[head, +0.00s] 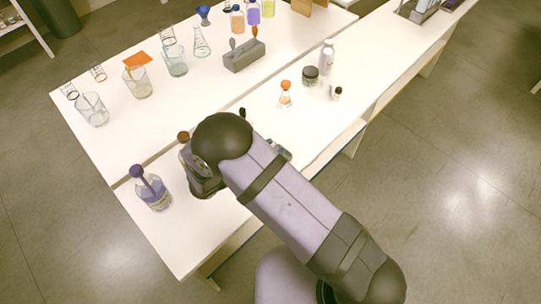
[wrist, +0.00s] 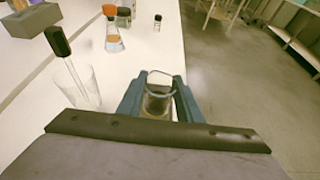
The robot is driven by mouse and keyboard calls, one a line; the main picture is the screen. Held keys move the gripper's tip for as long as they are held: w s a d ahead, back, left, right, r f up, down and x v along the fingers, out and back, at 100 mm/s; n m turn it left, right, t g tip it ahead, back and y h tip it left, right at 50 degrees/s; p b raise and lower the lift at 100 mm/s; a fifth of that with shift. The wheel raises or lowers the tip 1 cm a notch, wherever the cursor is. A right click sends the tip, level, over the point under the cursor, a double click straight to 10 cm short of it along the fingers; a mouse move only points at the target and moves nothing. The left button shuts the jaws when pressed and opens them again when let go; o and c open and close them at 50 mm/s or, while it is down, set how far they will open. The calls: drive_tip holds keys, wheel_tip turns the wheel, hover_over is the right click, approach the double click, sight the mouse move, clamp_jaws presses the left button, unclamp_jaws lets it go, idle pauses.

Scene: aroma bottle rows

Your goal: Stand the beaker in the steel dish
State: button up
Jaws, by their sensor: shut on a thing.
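In the wrist view my gripper (wrist: 158,108) is shut on a clear glass beaker (wrist: 157,98), with one blue finger on each side. The beaker's round rim faces up, and its lower part is hidden behind the gripper body. I cannot tell whether its base touches the table. In the head view my arm hides the beaker; only a bluish bit of the gripper (head: 281,149) shows beyond the arm. I cannot make out the steel dish in either view; the arm covers part of the table.
Beside the beaker, a glass with a black-topped stick (wrist: 79,86) stands left. An orange-capped flask (wrist: 114,42) stands farther off. A purple-stoppered bottle (head: 153,192) stands near the left corner. A white bottle (head: 326,58) and dark jar (head: 310,76) stand beyond. Glassware lines the raised back shelf (head: 120,120).

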drive_tip(key=shift+f, duration=0.1)
drive_tip(key=shift+f+p, duration=0.4)
drive_tip(key=shift+f, duration=1.6)
drive_tip(key=shift+f, duration=0.15)
drive_tip(key=o, duration=1.1)
drive_tip(key=shift+o, duration=0.2)
drive_tip(key=shift+r, duration=0.25)
drive_tip(key=shift+s+a, duration=0.2)
drive_tip(key=shift+a, duration=0.05)
drive_tip(key=b+v, duration=0.3)
drive_tip(key=v, duration=0.8)
drive_tip(key=shift+s+r+b, duration=0.15)
drive_tip(key=shift+r+b, duration=0.05)
drive_tip(key=shift+b, duration=0.15)
